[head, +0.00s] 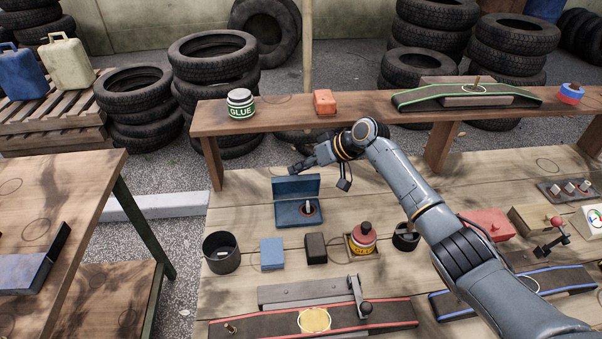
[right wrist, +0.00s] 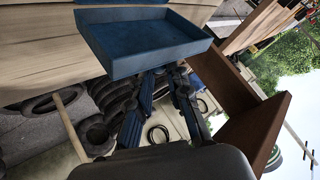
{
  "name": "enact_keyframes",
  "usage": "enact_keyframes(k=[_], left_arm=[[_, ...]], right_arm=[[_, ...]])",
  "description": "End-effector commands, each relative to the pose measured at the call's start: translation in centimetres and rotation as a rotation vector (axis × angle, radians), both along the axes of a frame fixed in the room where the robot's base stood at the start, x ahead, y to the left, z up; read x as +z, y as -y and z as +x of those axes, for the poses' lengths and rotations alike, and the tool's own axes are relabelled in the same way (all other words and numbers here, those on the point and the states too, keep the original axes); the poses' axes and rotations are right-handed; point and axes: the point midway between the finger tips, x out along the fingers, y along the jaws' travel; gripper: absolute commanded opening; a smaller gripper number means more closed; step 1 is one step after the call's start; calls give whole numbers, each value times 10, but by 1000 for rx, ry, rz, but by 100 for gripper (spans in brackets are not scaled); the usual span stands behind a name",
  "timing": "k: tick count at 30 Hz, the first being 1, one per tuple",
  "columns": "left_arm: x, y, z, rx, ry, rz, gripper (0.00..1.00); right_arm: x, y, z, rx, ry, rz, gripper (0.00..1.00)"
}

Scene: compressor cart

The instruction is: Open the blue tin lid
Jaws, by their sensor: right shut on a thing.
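The blue tin (head: 289,219) stands on the pale wooden table in the middle of the head view. Its lid (head: 296,187) stands up roughly upright along the back edge, so the tin is open. A small pale piece (head: 307,206) and a reddish ring show inside. My right gripper (head: 299,168) reaches from the right to the lid's upper edge and is shut on it. In the right wrist view the blue lid (right wrist: 146,44) fills the upper middle, with the dark fingers (right wrist: 165,76) at its lower edge. The exact contact is partly hidden. My left gripper is not in view.
A raised shelf (head: 280,112) with a glue jar (head: 240,104) and an orange block (head: 324,102) runs behind the tin. In front are a dark cup (head: 221,252), a blue block (head: 272,252), a dark block (head: 316,248) and a red-topped bottle (head: 363,238).

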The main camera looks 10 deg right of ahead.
Motion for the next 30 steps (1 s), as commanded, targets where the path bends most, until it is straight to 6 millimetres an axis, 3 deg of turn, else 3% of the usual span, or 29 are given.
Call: enact_keyframes(k=[16,17,20,30], left_arm=[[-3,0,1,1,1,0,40],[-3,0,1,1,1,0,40],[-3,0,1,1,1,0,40],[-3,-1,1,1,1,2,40]], right_arm=[[3,3,6,-8,11,2,0],[3,2,6,-8,11,2,19],[3,2,6,-7,9,1,38],[1,1,4,-2,4,1,38]])
